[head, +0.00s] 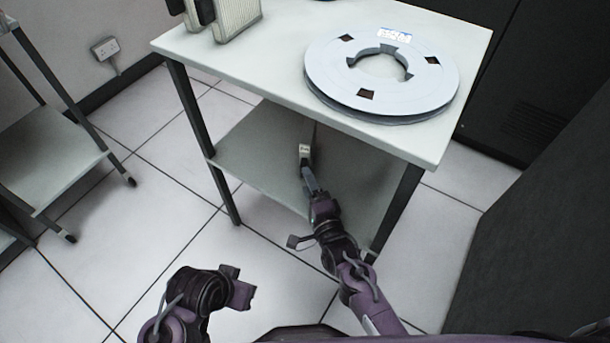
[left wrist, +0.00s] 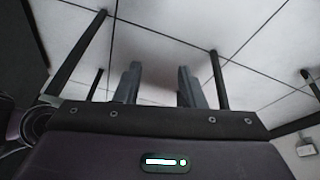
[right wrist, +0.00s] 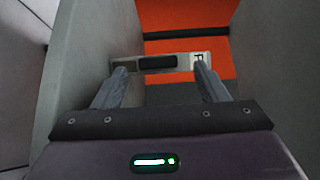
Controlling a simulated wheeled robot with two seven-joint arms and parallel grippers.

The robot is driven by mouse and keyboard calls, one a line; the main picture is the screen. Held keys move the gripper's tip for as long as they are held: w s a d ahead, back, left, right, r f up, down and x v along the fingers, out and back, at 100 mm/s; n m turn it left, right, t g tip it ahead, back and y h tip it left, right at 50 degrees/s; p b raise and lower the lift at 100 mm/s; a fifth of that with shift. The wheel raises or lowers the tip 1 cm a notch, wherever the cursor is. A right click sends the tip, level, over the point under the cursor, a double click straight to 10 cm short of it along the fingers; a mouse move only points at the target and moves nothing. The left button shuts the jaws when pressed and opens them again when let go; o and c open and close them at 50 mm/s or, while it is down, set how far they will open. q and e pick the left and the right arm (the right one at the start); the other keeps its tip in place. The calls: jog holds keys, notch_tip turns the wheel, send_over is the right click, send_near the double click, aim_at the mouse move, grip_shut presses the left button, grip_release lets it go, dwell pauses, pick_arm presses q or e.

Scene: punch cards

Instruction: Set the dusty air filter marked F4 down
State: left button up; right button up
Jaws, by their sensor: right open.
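A narrow pale end face (head: 305,149) shows over the lower shelf in the head view, just past the right gripper (head: 308,176). In the right wrist view it is a pale strip with a dark slot (right wrist: 158,62) and a label whose "F" shows; the rest of the mark is hidden by a finger. I take it for the filter F4. My right gripper (right wrist: 160,70) is open, its fingertips apart near the strip's two ends. I cannot tell whether they touch it. My left gripper (left wrist: 158,80) is open and empty; its wrist also shows low in the head view.
The table top (head: 275,75) overhangs the lower shelf (head: 250,150). A large pale reel (head: 325,75) and pale, dark-edged filter-like pieces (head: 238,15) stand on top. Table legs (head: 203,150) flank the shelf. A dark cabinet (head: 535,230) stands right, another shelf unit (head: 50,150) left.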

pick_arm(q)
jog(key=shift+s+a+r+g+y+p, duration=0.2)
jog(key=shift+a+g+p, duration=0.1)
jog(key=shift+a, duration=0.25)
jog(key=shift+s+a+r+g+y+p, duration=0.1)
jog(key=shift+s+a+g+p, duration=0.15)
jog(key=shift+a, duration=0.25)
pick_arm(e)
jog(key=v, duration=0.9)
pick_arm(q)
jog(key=shift+w, duration=0.2)
